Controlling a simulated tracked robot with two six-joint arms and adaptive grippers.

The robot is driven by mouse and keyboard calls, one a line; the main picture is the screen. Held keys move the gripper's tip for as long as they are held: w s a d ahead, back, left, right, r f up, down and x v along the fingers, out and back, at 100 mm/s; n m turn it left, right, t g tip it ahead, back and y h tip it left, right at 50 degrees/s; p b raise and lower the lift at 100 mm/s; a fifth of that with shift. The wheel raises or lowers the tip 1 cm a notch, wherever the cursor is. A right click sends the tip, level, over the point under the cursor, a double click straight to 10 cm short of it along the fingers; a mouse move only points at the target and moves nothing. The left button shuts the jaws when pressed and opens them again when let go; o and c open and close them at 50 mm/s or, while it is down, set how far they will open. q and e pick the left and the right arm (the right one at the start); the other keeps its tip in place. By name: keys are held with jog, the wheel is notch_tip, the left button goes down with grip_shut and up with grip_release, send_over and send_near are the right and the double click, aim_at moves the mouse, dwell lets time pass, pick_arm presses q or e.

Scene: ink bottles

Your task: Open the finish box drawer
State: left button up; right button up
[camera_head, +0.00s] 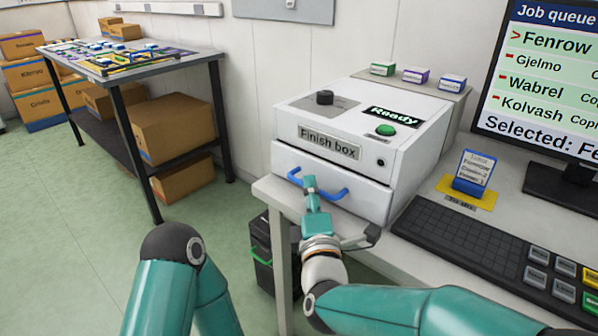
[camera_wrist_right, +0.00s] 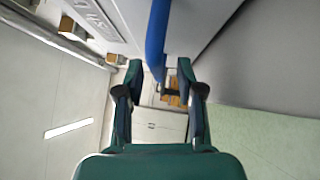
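The finish box (camera_head: 404,145) is a white box on the desk with a "Finish box" label and a lit "Ready" sign. Its drawer front (camera_head: 360,190) is at the lower front and looks shut. The drawer has a blue bar handle (camera_head: 334,195). My right gripper (camera_head: 309,186) is at the handle, covering its middle in the head view. In the right wrist view, my right gripper (camera_wrist_right: 160,84) has its fingers apart, with the blue handle (camera_wrist_right: 156,42) between them and gaps showing. Only links of my left arm show; its gripper is out of view.
A black keyboard (camera_head: 455,235), a blue card holder (camera_head: 473,184) and a monitor (camera_head: 545,70) are right of the box. A dark bin (camera_head: 262,255) stands below the desk's left edge. Floor (camera_head: 110,240) left of the desk is open.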

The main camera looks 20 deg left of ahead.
jog(key=shift+x, duration=1.05)
jog(key=shift+s+a, duration=0.1)
jog(key=shift+a, duration=0.1)
grip_shut()
